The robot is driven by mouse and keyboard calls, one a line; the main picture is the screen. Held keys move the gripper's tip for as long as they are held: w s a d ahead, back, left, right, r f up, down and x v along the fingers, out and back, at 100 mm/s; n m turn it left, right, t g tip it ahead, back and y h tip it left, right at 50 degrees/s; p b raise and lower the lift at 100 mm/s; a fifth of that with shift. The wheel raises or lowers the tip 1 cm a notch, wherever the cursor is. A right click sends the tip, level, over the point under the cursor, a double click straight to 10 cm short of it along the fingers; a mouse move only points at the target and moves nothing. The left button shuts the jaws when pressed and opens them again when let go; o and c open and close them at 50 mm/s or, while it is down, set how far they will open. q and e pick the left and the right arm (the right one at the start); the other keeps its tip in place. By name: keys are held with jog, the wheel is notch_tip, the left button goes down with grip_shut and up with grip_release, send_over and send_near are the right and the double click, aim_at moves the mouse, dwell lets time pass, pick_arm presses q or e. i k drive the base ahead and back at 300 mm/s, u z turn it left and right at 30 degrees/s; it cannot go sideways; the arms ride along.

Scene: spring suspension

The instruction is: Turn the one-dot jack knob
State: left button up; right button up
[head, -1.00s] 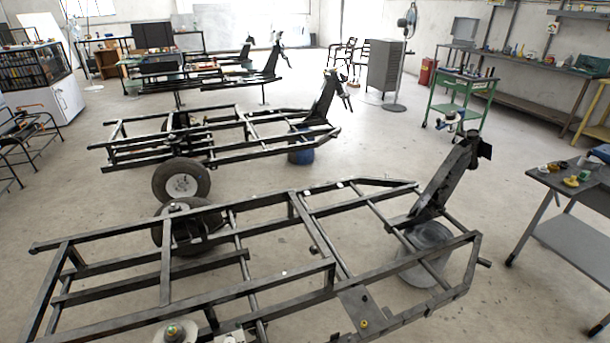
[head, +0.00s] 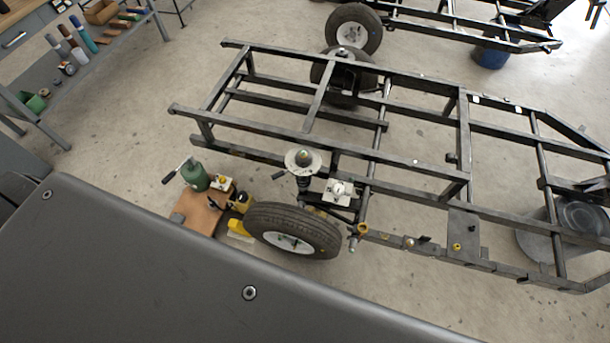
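A green cylinder with a dark lever (head: 195,177), looking like a jack, stands on a brown board (head: 199,213) left of the near wheel. A small pale block with a yellow top (head: 222,183) sits beside it. Yellow parts (head: 240,229) lie close to the tyre. No dot marking can be made out at this size, so I cannot tell which knob is the one-dot one. Neither gripper is in view.
The black frame (head: 300,137) spans the middle and right. Its near wheel (head: 292,231) and spring mount (head: 302,160) are beside the board. A shelf bench (head: 95,60) with tubes stands upper left. Floor between bench and frame is clear. A dark panel, probably mine, covers the lower left.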

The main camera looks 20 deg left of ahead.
aim_at(242, 196)
jog(key=z, duration=2.75)
jog(key=k, duration=1.6)
jog(key=u, duration=1.9)
jog(key=i, duration=0.55)
jog(key=u, duration=0.05)
